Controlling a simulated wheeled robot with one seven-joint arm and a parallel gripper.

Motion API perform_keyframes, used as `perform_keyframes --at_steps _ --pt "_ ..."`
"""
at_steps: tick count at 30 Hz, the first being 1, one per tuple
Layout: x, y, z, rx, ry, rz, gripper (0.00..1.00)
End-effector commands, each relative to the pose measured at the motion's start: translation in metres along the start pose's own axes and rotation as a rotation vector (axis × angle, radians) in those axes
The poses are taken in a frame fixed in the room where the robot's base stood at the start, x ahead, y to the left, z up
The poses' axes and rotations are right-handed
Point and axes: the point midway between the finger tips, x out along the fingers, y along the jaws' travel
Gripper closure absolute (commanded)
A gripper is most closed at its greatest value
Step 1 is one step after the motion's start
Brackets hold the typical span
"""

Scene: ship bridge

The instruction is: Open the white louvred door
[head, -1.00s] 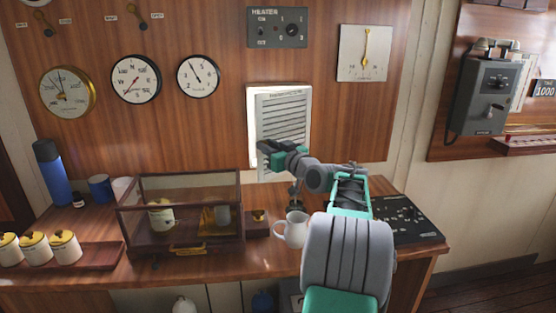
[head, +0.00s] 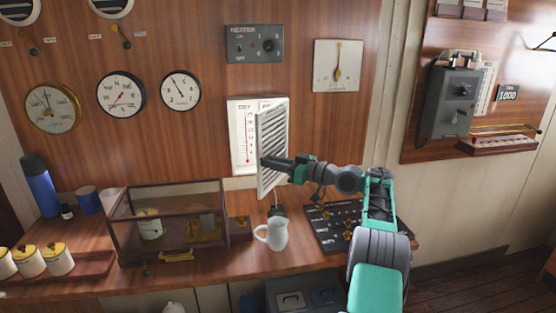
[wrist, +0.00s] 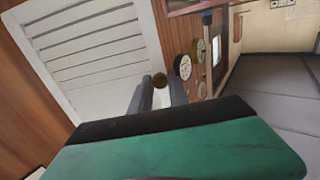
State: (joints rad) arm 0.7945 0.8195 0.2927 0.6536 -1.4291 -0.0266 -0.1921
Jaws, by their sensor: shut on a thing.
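The white louvred door (head: 271,150) stands swung well out from its frame on the wood wall, hinged at its right side. Behind it, part of a white panel with a red-marked thermometer scale (head: 245,140) shows. My gripper (head: 267,161) is at the door's free left edge, shut on a small round brass knob. In the wrist view the knob (wrist: 159,80) sits between my two grey fingers, with the white slats (wrist: 92,55) of the door beside them. The gripper hides part of the door's edge in the head view.
Below the door, a white jug (head: 273,235) stands on the wooden counter, with a glass-sided case (head: 172,222) to its left. A black control panel (head: 325,232) lies to the right, under my arm. A heater switch box (head: 255,45) is above.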

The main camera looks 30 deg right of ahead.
Motion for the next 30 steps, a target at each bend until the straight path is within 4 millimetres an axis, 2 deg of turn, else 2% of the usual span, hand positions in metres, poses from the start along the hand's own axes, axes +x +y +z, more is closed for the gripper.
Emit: perform_keyframes --at_steps 11,12,19,30 --pt "0.0034 -0.0013 -0.0019 -0.003 0.003 -0.004 1.0" --pt "0.0033 -0.0013 -0.002 -0.003 0.003 -0.004 0.76" --pt "0.0026 -0.0012 -0.0014 -0.002 0.002 -0.005 0.58" --pt "-0.0007 -0.0001 -0.0019 -0.001 0.001 -0.007 0.57"
